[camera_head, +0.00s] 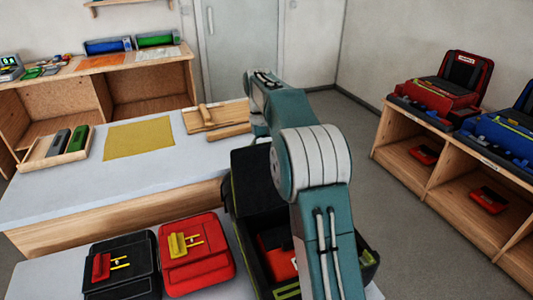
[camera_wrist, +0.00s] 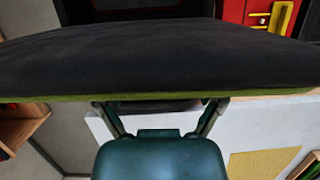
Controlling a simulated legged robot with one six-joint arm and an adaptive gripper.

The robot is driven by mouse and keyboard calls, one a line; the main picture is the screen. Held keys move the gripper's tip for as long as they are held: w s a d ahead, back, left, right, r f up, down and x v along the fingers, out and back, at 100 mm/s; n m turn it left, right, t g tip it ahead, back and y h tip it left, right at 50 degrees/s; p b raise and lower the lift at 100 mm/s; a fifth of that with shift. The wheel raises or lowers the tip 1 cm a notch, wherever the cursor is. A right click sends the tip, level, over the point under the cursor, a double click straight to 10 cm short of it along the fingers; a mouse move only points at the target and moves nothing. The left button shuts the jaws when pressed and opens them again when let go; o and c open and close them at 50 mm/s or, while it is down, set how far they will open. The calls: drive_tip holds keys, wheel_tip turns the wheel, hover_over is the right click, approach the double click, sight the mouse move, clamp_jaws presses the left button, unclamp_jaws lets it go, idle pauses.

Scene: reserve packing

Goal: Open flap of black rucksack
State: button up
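The black rucksack with green trim (camera_head: 365,262) stands at the front centre in the head view, partly hidden behind my arm. Its flap (camera_head: 255,180) is raised at the far side, and a red item (camera_head: 275,250) shows inside. In the wrist view the flap (camera_wrist: 160,60) spans the picture as a broad dark panel with a green edge. My gripper (camera_wrist: 160,107) is at this edge; its finger links are spread apart, but the flap hides the fingertips. I cannot tell whether they grip it. In the head view my arm hides most of the gripper.
A black pouch (camera_head: 120,278) and a red pouch (camera_head: 212,265) lie left of the rucksack. Behind is a grey-topped table (camera_head: 80,187) with a yellow mat (camera_head: 140,138), a wooden tray (camera_head: 35,155) and wooden pieces (camera_head: 215,117). Shelves with red and blue rucksacks (camera_head: 450,90) stand at right.

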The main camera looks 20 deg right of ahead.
drive_tip(key=shift+a+f, duration=0.1)
drive_tip(key=shift+a, duration=0.1)
drive_tip(key=shift+v, duration=3.65)
drive_tip(key=shift+w, duration=0.15)
